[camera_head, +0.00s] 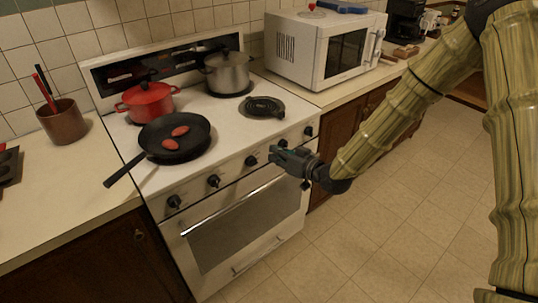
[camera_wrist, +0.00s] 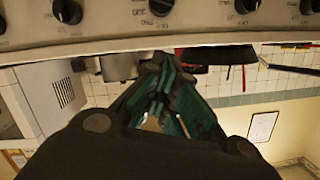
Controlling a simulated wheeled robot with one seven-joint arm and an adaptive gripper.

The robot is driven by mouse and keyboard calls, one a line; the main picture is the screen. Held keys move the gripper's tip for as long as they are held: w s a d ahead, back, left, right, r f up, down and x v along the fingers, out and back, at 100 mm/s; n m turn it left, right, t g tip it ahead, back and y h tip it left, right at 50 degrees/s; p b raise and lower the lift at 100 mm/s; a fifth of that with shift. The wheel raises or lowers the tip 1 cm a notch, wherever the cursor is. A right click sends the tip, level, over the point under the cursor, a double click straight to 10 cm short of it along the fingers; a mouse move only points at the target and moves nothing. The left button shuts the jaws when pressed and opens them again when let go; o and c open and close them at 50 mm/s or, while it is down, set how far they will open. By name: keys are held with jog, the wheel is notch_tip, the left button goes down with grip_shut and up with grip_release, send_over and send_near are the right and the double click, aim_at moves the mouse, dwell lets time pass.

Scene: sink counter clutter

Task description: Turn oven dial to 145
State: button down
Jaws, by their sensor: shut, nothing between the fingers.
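The stove's front panel holds a row of several black dials. In the head view the middle dial (camera_head: 251,160) and the dial right of it (camera_head: 283,143) are closest to my gripper (camera_head: 275,154). The wrist view looks upside down at the panel; one dial (camera_wrist: 160,6) is straight ahead, with others on its left (camera_wrist: 67,11) and right (camera_wrist: 246,4). Their printed marks are too small to read, and I cannot tell which is the oven dial. My gripper's teal fingers (camera_wrist: 168,72) are shut and empty, in front of the panel. I see no finger clearly touching a dial.
A frying pan (camera_head: 175,137) with red food sits on the stove, its handle jutting past the left edge. A red pot (camera_head: 147,102) and a steel pot (camera_head: 228,73) stand behind. The oven handle (camera_head: 236,202) runs below the dials. The floor (camera_head: 380,215) is clear.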

aim_at(248, 154)
jog(key=p+x, duration=0.2)
jog(key=x, duration=0.6)
jog(key=shift+w+a, duration=0.1)
jog(key=shift+a, duration=0.05)
jog(key=f, duration=0.1)
jog(key=f+p, duration=0.1)
jog(key=shift+a+f, duration=0.25)
jog(key=shift+a, duration=0.15)
jog(key=shift+s+a+f+p, duration=0.1)
jog(key=shift+a+f+p, duration=0.1)
jog(key=shift+f, duration=0.2)
jog(key=shift+s+a+f+p, duration=0.1)
jog(key=shift+s+f+p, duration=0.05)
jog(key=shift+f, duration=0.25)
jog(key=shift+d+f, duration=0.1)
jog(key=shift+d, duration=0.1)
